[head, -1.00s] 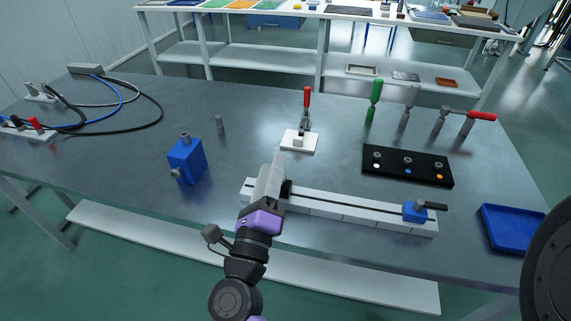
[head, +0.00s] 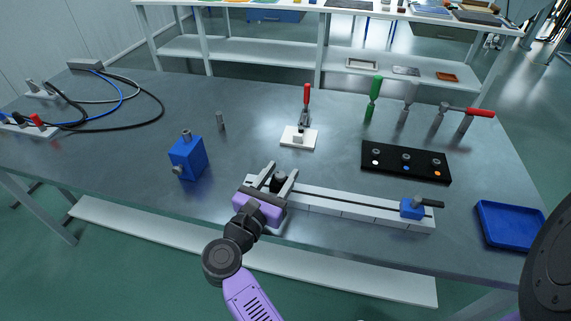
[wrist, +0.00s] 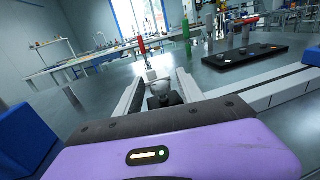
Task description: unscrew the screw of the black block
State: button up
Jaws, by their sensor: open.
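The black block (head: 277,184) sits at the left end of the white rail (head: 335,203). It is small and partly hidden by my gripper, and its screw is hard to make out. My gripper (head: 280,169) is open, with one finger on each side of the black block as seen in the head view. In the wrist view the dark block (wrist: 165,98) shows low between the two fingers, with a grey round part on it. I cannot tell whether either finger touches it.
A blue slider (head: 411,208) with a dark handle sits at the rail's right end. A blue block (head: 187,160) stands to the left. A red-handled clamp (head: 299,137) and a black panel (head: 390,163) stand behind. A blue tray (head: 511,226) is at the right.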

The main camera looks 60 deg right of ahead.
jog(key=shift+w+d, duration=0.15)
jog(key=shift+d, duration=0.6)
jog(key=shift+w+d, duration=0.1)
jog(key=shift+d, duration=0.65)
jog(key=shift+c, duration=0.3)
grip_shut()
jog(key=shift+t, duration=0.3)
jog(key=shift+w+a+r+n+t+y+p, duration=0.15)
jog(key=shift+n+t+y+p, duration=0.25)
jog(key=shift+n+t, duration=0.45)
jog(key=shift+w+f+n+t+y+p, duration=0.15)
jog(key=shift+n+t+y+p, duration=0.35)
jog(key=shift+t, duration=0.6)
jog(key=shift+w+a+r+n+t+y+p, duration=0.1)
jog(key=shift+w+r+n+t+y+p, duration=0.15)
jog(key=shift+n+t, duration=0.65)
jog(key=shift+w+a+f+n+t+y+p, duration=0.1)
jog(key=shift+w+n+t+y+p, duration=0.05)
jog(key=shift+n+t+y+p, duration=0.7)
jog(key=shift+w+a+f+n+t+y+p, duration=0.1)
jog(key=shift+n+t+y+p, duration=0.2)
jog(key=shift+n+t+y, duration=0.55)
jog(key=shift+t, duration=0.45)
